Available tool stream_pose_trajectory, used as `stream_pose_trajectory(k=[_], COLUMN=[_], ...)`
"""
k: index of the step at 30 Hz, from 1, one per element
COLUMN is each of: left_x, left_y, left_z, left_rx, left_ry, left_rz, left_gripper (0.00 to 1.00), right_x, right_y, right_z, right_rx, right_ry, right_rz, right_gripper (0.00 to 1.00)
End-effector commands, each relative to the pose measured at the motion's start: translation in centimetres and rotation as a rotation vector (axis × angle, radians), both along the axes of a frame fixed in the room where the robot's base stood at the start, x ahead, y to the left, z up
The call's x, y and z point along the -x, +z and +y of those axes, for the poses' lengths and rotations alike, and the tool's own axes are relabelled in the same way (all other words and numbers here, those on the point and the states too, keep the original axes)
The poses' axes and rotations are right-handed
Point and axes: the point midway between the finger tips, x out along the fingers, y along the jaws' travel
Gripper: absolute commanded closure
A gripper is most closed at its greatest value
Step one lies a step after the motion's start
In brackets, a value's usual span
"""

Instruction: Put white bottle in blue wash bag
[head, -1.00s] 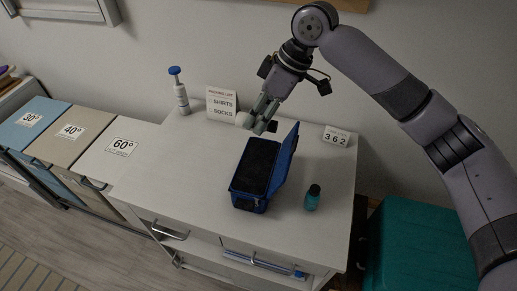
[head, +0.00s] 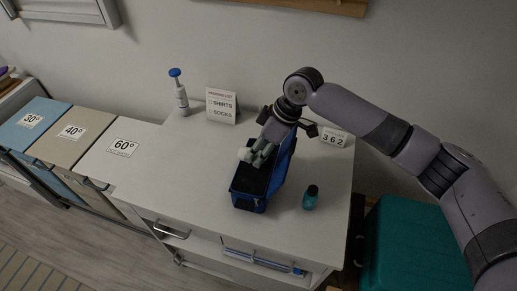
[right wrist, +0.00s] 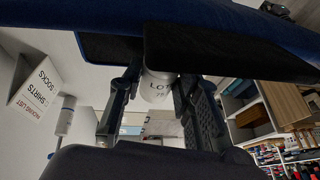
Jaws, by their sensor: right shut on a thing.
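The blue wash bag (head: 250,203) stands open on the white dresser top, its dark inside facing up and its lid raised on the right. My right gripper (head: 257,158) is shut on the white bottle (head: 244,154) above the back part of the bag's opening. The bag's blue edge (right wrist: 230,14) crosses the top of that view. Whether the bottle touches the bag is not clear. My left gripper is not in view.
A teal bottle with a dark cap (head: 310,198) stands right of the bag. A blue-topped pump bottle (head: 181,92), a packing list sign (head: 221,105) and a "362" card (head: 334,138) stand at the back. The dresser top (head: 190,165) left of the bag is clear.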

Motion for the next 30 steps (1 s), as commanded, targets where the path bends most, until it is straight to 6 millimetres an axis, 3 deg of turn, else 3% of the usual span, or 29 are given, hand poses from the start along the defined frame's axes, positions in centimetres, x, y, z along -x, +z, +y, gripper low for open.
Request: stream_pose_trajectory(k=[15, 16, 24, 30], left_x=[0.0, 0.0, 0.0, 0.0], left_y=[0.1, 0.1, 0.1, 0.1], left_z=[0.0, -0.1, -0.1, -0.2], left_rx=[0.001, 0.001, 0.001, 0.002], left_ry=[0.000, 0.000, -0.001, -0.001], left_rz=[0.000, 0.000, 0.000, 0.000], left_gripper=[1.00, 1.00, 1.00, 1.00], right_x=[0.0, 0.0, 0.0, 0.0], right_y=[-1.1, -1.2, -1.1, -1.1], right_z=[0.0, 0.0, 0.0, 0.0], right_rx=[-0.001, 0.000, 0.000, 0.000], right_ry=[0.001, 0.001, 0.000, 0.000], right_rz=[0.000, 0.000, 0.001, 0.001], right_gripper=[1.00, 0.68, 0.50, 0.49])
